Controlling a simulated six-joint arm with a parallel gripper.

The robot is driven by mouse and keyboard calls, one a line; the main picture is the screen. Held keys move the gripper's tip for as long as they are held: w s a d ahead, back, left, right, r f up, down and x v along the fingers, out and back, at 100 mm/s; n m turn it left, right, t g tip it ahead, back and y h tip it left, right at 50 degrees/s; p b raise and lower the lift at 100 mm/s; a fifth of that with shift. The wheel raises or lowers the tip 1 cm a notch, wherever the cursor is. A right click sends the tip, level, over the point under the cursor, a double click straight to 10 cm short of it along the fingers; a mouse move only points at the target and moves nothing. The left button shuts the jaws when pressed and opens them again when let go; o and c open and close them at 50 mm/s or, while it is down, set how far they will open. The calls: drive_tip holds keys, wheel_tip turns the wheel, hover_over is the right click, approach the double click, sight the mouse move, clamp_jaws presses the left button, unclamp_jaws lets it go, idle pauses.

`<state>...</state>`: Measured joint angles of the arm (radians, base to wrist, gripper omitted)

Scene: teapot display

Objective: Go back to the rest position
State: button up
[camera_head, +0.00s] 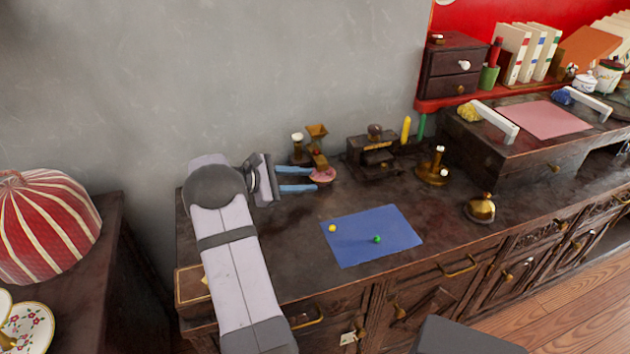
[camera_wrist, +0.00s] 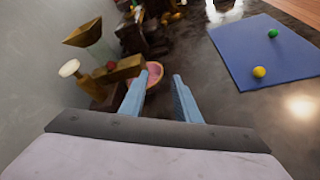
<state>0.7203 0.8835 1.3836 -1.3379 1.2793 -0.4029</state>
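My gripper (camera_head: 297,180) reaches in from the left, above the dark cabinet top (camera_head: 290,232). Its two blue fingers point to the right in the head view. In the wrist view the fingers (camera_wrist: 158,98) stand apart, with nothing seen held between them. A small pink dish (camera_head: 322,175) lies just beyond the fingertips; it also shows in the wrist view (camera_wrist: 154,72). I cannot tell whether the fingertips touch it. A brass and wood grinder-like piece (camera_head: 317,150) stands close behind the fingers, left of them in the wrist view (camera_wrist: 100,62).
A blue mat (camera_head: 350,250) with a yellow ball (camera_head: 332,228) and a green ball (camera_head: 377,239) lies right of my arm. Brass pieces (camera_head: 433,170) and a dark wooden stand (camera_head: 374,160) are farther right. A grey wall (camera_head: 250,70) rises behind.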

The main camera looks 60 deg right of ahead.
drive_tip(key=shift+w+a+r, duration=0.25)
drive_tip(key=shift+w+a, duration=0.1)
drive_tip(key=shift+a, duration=0.25)
